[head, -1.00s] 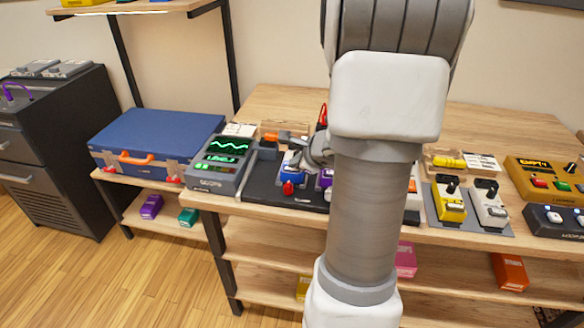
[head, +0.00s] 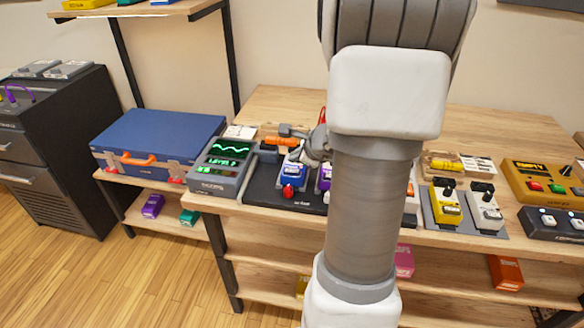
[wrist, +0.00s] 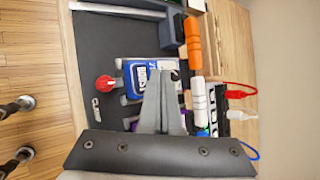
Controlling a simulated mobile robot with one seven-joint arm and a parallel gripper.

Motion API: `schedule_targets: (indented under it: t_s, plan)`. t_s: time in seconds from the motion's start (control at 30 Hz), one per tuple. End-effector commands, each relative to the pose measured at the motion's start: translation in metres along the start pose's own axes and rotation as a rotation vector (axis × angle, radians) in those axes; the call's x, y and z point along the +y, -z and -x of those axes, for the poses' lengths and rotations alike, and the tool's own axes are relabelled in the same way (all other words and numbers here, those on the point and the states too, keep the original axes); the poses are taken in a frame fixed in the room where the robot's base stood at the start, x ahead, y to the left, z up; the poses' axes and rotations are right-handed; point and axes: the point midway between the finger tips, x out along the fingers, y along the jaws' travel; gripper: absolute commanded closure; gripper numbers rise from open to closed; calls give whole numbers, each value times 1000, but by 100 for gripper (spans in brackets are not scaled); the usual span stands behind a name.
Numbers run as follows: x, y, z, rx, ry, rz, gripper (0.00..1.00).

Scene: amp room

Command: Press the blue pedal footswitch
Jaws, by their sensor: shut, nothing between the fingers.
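The blue pedal (head: 293,174) sits on the dark pedalboard (head: 262,192), near its left end, with a red round knob (head: 288,191) at its front. In the wrist view, the blue pedal (wrist: 141,80) shows white lettering, and the red knob (wrist: 105,82) is to its left. My gripper (wrist: 163,75) is shut and empty, its fingertips overlapping the right part of the pedal in that view. In the head view my gripper (head: 305,148) is at the pedal's back end, partly hidden by my arm. I cannot tell whether it touches the pedal.
A purple pedal (head: 325,178) stands close on the right, mostly behind my arm. A grey unit with a green screen (head: 222,165) is on the left. An orange cylinder (wrist: 193,45) and a white one (wrist: 200,100) lie behind the pedal. Yellow pedal (head: 446,205) stands farther right.

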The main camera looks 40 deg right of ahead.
Motion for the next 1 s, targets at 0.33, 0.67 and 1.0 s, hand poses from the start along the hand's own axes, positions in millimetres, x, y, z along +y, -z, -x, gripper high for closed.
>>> schedule_targets:
  t_s: [0.33, 0.67, 1.0]
  plan:
    - [-18, -19, 25, -1, 1, 1, 100]
    - [-18, -18, 24, 0, 1, 1, 100]
    - [-18, -18, 24, 0, 0, 1, 100]
